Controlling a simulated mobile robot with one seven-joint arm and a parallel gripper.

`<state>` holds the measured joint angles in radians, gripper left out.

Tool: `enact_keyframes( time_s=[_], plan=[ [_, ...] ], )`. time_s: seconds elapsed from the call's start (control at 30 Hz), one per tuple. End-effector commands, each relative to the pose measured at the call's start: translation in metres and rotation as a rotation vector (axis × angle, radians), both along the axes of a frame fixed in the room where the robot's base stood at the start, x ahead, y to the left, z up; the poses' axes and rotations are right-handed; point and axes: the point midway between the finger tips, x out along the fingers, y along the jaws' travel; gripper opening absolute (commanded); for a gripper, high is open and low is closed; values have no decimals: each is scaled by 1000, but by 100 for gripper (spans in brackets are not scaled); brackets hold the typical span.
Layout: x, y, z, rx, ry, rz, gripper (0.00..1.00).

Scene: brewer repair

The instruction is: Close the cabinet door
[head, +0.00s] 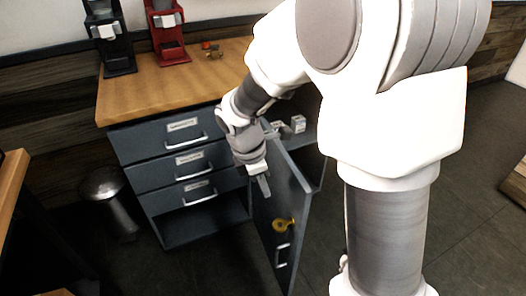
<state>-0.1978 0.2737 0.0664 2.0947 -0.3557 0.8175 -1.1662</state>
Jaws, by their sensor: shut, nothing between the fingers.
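The grey cabinet door (282,212) stands open, swung out from the right side of the dark grey cabinet (162,216). A yellow round thing (284,225) and a pale bar handle (282,255) are on its lower part. My gripper (264,186) is shut and empty, pointing down beside the upper left part of the door. I cannot tell whether it touches the door. My arm hides part of the cabinet front and the worktop's right end.
Labelled drawers (184,145) are closed at the left of the cabinet. Coffee brewers (167,35) stand on the wooden worktop (140,88). Small white boxes (298,124) show behind the door's top edge. A metal bin (106,190) stands left of the cabinet.

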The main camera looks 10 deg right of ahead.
Motion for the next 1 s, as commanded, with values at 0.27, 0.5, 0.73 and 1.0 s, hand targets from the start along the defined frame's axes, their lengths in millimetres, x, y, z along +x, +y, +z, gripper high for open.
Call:
enact_keyframes(
  time_s=[0.27,0.5,0.73,1.0],
  plan=[
    [4,0,-32,-13,27,59,0],
    [5,-12,-80,-12,28,56,0],
    [8,-27,-118,-11,24,51,0],
    [13,-57,-114,-10,23,53,0]
  ],
)
